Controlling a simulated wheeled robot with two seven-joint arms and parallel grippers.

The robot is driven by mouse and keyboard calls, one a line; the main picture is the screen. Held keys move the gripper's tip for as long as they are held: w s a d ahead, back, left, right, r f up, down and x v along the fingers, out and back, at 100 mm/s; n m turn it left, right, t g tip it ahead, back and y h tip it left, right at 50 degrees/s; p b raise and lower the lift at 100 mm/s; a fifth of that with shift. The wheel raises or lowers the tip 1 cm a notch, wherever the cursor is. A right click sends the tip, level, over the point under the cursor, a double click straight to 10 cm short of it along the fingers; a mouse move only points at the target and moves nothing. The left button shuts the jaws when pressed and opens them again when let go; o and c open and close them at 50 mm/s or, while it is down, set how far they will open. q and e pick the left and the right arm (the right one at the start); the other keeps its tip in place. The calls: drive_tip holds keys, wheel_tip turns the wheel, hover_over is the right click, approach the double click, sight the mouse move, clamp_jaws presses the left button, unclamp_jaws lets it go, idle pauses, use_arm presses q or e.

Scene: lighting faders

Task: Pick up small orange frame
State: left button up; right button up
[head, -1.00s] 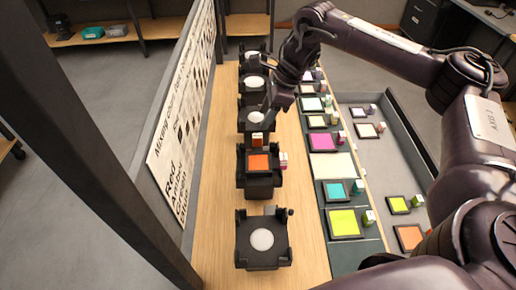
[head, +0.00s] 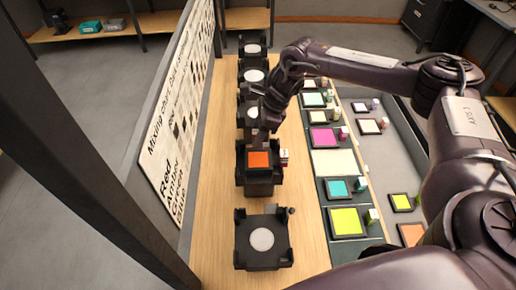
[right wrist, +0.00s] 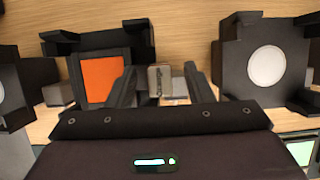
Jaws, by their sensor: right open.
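An orange square in a dark frame (head: 258,160) sits in a black holder (head: 259,188), the second from the front in the row. It also shows left of my fingers in the right wrist view (right wrist: 106,80). My right gripper (head: 256,132) is open, low at the far side of this holder. In the right wrist view its fingers (right wrist: 163,86) stand on either side of a small grey block (right wrist: 160,76); I cannot tell whether they touch it. Another orange frame (head: 411,234) lies in the grey tray, partly hidden by my arm. My left gripper is not in view.
Other black holders with pale discs stand before (head: 262,240) and beyond; one is close to my right fingers (right wrist: 266,66). A small block (head: 284,157) stands beside the orange frame's holder. Coloured frames, including a lime one (head: 345,221), line the right. A sign board (head: 174,125) rises left.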

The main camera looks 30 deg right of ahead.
drive_tip(key=shift+f, duration=0.3)
drive_tip(key=shift+r, duration=0.1)
clamp_jaws()
wheel_tip(320, 180, up, 20)
idle(0.6)
idle(0.3)
